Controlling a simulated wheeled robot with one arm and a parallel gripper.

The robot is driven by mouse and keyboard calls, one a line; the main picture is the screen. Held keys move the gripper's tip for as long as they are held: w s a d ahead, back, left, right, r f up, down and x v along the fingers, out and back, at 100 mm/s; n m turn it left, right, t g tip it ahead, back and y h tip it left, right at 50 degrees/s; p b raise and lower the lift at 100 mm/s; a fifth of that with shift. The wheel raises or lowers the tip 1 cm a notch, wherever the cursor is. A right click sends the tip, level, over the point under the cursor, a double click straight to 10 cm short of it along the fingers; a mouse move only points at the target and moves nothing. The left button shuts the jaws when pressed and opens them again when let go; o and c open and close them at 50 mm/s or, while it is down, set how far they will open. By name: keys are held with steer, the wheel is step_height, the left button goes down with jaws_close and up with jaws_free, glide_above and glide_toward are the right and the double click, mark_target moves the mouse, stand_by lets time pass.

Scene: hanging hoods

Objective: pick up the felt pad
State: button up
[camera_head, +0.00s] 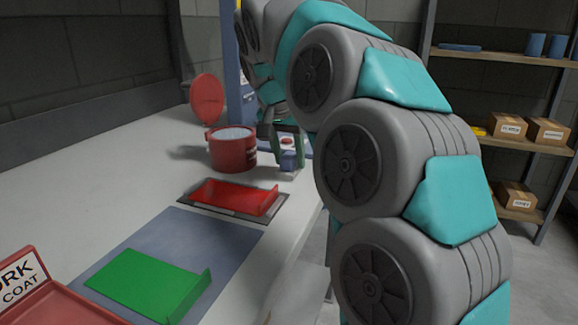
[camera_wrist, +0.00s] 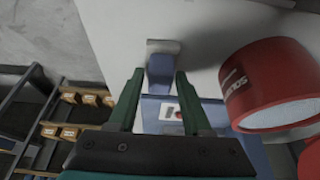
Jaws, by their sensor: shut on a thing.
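My gripper (camera_wrist: 160,74) is shut on a blue block with a pale grey strip along its far end, which I take to be the felt pad (camera_wrist: 164,46). The blue part sits between the two green fingertips. In the head view my gripper (camera_head: 288,152) is at the far right part of the bench, just right of the red tub, and the blue block (camera_head: 289,161) shows at its fingertips. Whether the pad touches the bench is hard to tell.
A red tub (camera_head: 233,158) with an upright round red lid (camera_head: 207,98) stands close to my gripper's left. A red plate (camera_head: 232,196) and a green plate (camera_head: 150,283) lie nearer. A red sign tray (camera_head: 60,308) is front left. Shelves (camera_head: 500,56) with boxes stand right.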

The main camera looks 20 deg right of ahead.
mark_target(292, 152)
jaws_close()
steer(key=shift+r, duration=0.2)
steer(key=shift+r, duration=1.4)
steer(key=shift+s+r+b, duration=0.15)
steer(key=shift+b, duration=0.15)
steer(key=s+a+r+b, duration=0.1)
steer(key=s+a+b, duration=0.1)
steer(key=s, duration=1.3)
steer(key=shift+s+a+r, duration=0.2)
steer(key=shift+s+a, duration=0.05)
steer(key=shift+a, duration=0.15)
steer(key=o, duration=0.6)
jaws_free()
steer(key=c, duration=0.6)
steer(key=shift+c, duration=0.3)
